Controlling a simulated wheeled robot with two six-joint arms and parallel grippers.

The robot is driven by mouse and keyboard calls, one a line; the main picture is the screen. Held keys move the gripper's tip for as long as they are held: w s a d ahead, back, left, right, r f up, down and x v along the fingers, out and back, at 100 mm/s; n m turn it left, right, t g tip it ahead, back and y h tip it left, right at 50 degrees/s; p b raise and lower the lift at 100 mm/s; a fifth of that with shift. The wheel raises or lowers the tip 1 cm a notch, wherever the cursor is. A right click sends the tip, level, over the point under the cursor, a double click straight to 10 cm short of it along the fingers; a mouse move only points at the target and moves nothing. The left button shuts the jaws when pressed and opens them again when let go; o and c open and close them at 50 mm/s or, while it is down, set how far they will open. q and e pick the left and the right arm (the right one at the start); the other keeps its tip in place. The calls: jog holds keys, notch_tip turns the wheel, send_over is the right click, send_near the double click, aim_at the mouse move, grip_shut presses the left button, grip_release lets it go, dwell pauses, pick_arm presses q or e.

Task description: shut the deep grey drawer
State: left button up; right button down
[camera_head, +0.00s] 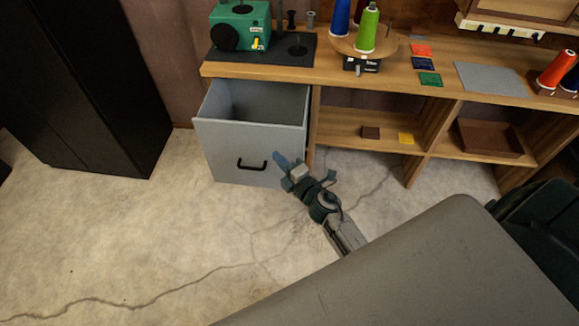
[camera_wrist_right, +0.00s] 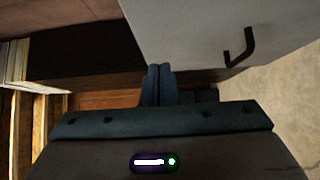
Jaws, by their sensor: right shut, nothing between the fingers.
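The deep grey drawer (camera_head: 225,145) stands pulled out from under the left end of the wooden bench in the head view. Its open top shows an empty-looking inside, and a black handle (camera_head: 252,165) is on its front. My right gripper (camera_head: 281,160) is shut and empty, close in front of the drawer's right part, beside the handle. In the right wrist view the shut fingers (camera_wrist_right: 158,82) are near the edge of the drawer front (camera_wrist_right: 200,30), with the handle (camera_wrist_right: 240,48) off to the right. I cannot tell whether they touch the drawer. My left gripper is not in view.
The wooden bench (camera_head: 400,72) carries a green machine (camera_head: 240,25), a round stand with thread cones (camera_head: 367,28) and coloured squares. A brown tray (camera_head: 488,140) lies on the lower shelf. A black cabinet (camera_head: 90,80) stands left. The floor (camera_head: 130,235) before the drawer is clear.

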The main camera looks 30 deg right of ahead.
aim_at(269, 135)
jog(key=w, duration=0.2)
jog(key=w+d, duration=0.1)
jog(key=w, duration=0.2)
jog(key=shift+w+d+f, duration=0.1)
jog(key=shift+w, duration=0.05)
jog(key=shift+w+d, duration=0.3)
jog(key=shift+w, duration=0.15)
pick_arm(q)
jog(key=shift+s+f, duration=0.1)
